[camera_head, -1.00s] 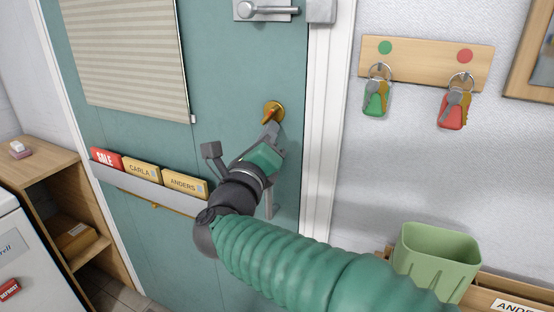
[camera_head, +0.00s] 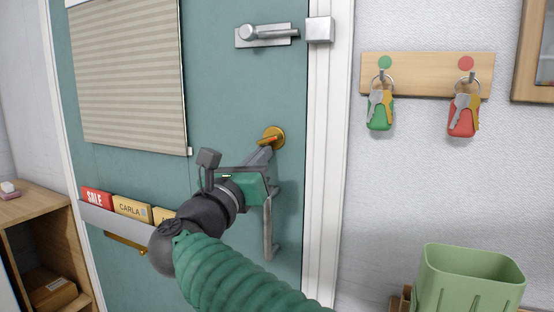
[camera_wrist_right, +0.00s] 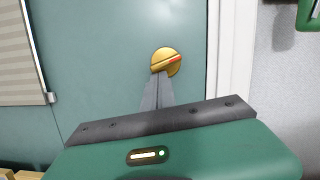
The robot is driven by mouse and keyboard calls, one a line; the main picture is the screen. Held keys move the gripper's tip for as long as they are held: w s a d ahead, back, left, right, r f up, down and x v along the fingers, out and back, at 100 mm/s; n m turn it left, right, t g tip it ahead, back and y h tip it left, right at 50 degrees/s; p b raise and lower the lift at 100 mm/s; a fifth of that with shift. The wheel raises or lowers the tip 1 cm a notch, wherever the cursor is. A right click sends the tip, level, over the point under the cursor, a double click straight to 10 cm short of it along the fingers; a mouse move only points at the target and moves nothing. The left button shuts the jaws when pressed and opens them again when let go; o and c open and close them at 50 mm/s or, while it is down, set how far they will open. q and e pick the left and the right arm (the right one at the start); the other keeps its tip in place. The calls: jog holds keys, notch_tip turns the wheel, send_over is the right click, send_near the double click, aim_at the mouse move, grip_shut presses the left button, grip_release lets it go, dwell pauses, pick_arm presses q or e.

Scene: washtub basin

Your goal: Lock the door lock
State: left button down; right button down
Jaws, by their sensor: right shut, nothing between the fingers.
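The door lock (camera_head: 274,134) is a round brass plate with a thumb turn on the teal door (camera_head: 225,95). It also shows in the right wrist view (camera_wrist_right: 172,56), where its turn bar lies slightly tilted, right end higher, with a red mark. My right gripper (camera_head: 267,151) is shut and empty. Its fingertips are at the lower left edge of the lock, and in the right wrist view the closed fingers (camera_wrist_right: 158,78) end just under the turn bar. I cannot tell whether they touch it. My left gripper is not in view.
A grey pull handle (camera_head: 268,230) hangs below the lock, close to my gripper. A latch (camera_head: 265,37) sits above. A white door frame (camera_head: 325,170), a key rack (camera_head: 425,75) with green and red keys, and a green bin (camera_head: 470,270) are to the right.

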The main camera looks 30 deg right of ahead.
jog(key=shift+w+a+m+b, duration=0.1)
jog(key=shift+m+b, duration=0.3)
jog(key=shift+m, duration=0.2)
jog(key=shift+w+a+r+b, duration=0.1)
jog(key=shift+w+r+b, duration=0.05)
jog(key=shift+b, duration=0.35)
dwell(0.7)
notch_tip(320, 180, down, 5)
jog(key=b, duration=0.5)
jog(key=r+p+v, duration=0.1)
jog(key=p+v, duration=0.1)
jog(key=v, duration=0.8)
jog(key=shift+a, duration=0.25)
jog(key=shift+w+d, duration=0.1)
jog(key=shift+w, duration=0.05)
